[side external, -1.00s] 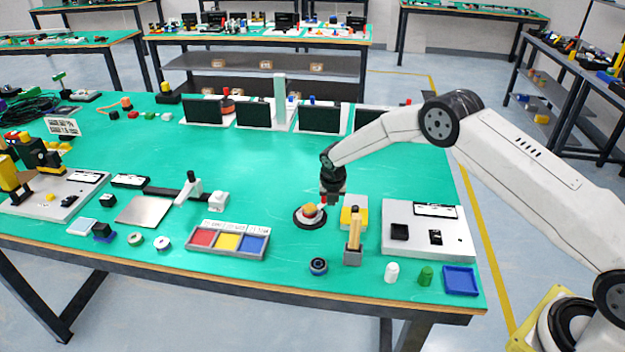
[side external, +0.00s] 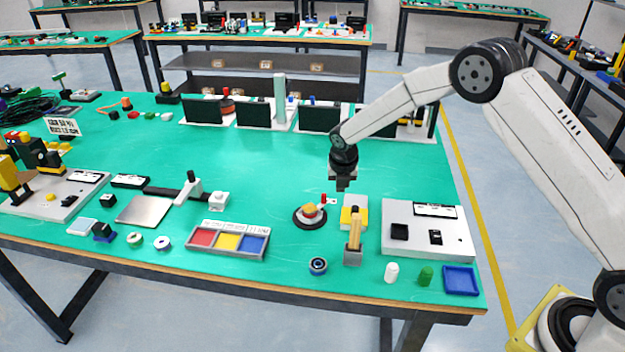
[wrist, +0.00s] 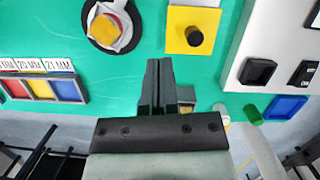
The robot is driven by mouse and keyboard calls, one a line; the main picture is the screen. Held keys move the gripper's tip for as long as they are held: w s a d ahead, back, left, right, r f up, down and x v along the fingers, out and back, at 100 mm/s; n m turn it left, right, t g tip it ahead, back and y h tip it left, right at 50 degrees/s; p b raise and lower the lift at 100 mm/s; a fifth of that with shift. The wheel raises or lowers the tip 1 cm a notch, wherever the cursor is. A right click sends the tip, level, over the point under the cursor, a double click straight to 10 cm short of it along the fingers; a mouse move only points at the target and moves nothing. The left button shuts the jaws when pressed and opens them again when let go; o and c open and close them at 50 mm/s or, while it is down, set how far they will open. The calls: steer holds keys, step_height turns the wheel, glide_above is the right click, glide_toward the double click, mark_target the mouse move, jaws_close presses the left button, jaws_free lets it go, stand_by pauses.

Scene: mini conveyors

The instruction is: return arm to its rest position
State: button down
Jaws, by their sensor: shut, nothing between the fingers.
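My gripper (side external: 342,184) hangs above the green table (side external: 270,170), pointing down, with its fingers together and nothing between them. In the wrist view the two dark fingers of my gripper (wrist: 158,64) lie side by side. Below and to its left in the side view is a round dark dish (side external: 310,217) with a white inside, holding a yellow and red piece (side external: 309,211). The dish also shows at the top of the wrist view (wrist: 92,32). My gripper is clear of everything on the table.
A yellow block with a white part (side external: 361,211) and an upright wooden-coloured piece in a grey holder (side external: 353,257) stand under my gripper's right side. A white panel (side external: 460,238), blue tray (side external: 461,280) and three-colour tray (side external: 192,248) lie nearby. Dark screens (side external: 319,119) line the back.

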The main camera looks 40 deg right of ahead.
steer(key=shift+v, duration=0.85)
steer(key=shift+s+d, duration=0.1)
steer(key=s+a+r+m, duration=0.1)
steer(key=s+r+m, duration=0.3)
steer(key=s+m, duration=1)
steer(key=s+r+m+y, duration=0.1)
steer(key=s+r+m, duration=0.3)
steer(key=s+m, duration=1)
steer(key=shift+s+a+m+y, duration=0.2)
steer(key=shift+a+m+y, duration=0.1)
steer(key=shift+a+m, duration=0.1)
